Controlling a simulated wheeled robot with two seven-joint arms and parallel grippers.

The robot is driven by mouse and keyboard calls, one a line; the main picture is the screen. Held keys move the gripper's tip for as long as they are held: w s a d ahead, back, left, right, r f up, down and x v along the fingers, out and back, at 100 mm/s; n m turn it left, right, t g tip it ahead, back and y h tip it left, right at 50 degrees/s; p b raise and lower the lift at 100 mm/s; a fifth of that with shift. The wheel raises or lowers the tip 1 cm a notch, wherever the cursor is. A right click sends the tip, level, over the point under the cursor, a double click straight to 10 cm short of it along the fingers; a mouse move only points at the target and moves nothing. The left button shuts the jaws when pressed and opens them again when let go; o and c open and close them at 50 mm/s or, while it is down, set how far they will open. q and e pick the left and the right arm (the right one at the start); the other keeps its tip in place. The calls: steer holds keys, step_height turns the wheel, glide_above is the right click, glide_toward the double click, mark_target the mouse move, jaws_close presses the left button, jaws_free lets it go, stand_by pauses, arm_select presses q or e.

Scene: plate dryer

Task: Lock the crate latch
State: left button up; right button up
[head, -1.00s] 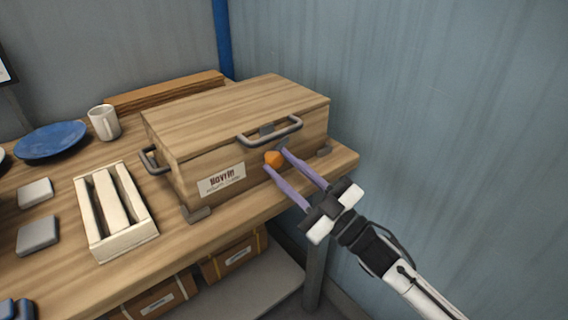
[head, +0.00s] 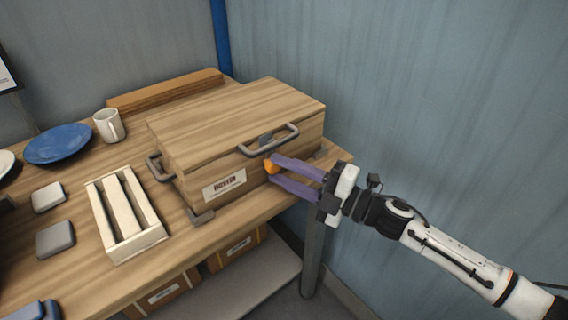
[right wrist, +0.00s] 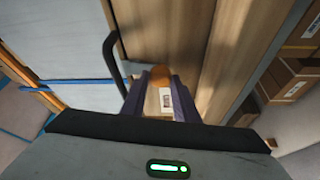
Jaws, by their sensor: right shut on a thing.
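The wooden crate (head: 215,152) stands on the workbench with its lid down. It has a grey carry handle (head: 268,141) and a pale label on its front. The latch's orange tab (head: 268,166) is on the crate front, right of the label and below the handle. My right gripper (head: 273,169) comes from the right, with its purple fingers shut on the orange tab. In the right wrist view the orange tab (right wrist: 176,73) shows at the fingertips, beside the crate's handle (right wrist: 114,65). The fingers partly hide the latch. My left gripper is not seen.
A slatted pale wooden rack (head: 125,214), grey blocks (head: 55,239), a white mug (head: 108,126) and a blue plate (head: 58,144) are on the bench left of the crate. A grey-blue wall (head: 450,90) is close on the right. Boxes sit on the lower shelf.

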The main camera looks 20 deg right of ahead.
steer(key=shift+r+n+g+p, duration=0.15)
steer(key=shift+n+g+p, duration=0.15)
steer(key=shift+n+p, duration=0.4)
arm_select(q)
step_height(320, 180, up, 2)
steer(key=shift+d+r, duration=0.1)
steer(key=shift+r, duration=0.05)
arm_select(e)
steer(key=shift+n, duration=0.4)
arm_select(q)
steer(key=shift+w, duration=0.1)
arm_select(e)
steer(key=o, duration=1.1)
steer(key=shift+c, duration=0.2)
steer(key=shift+s, duration=0.1)
steer(key=shift+s+d+f+h, duration=0.2)
steer(key=shift+s+d+h, duration=0.1)
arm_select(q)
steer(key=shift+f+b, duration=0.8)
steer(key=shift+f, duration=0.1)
arm_select(e)
steer(key=v, duration=0.9)
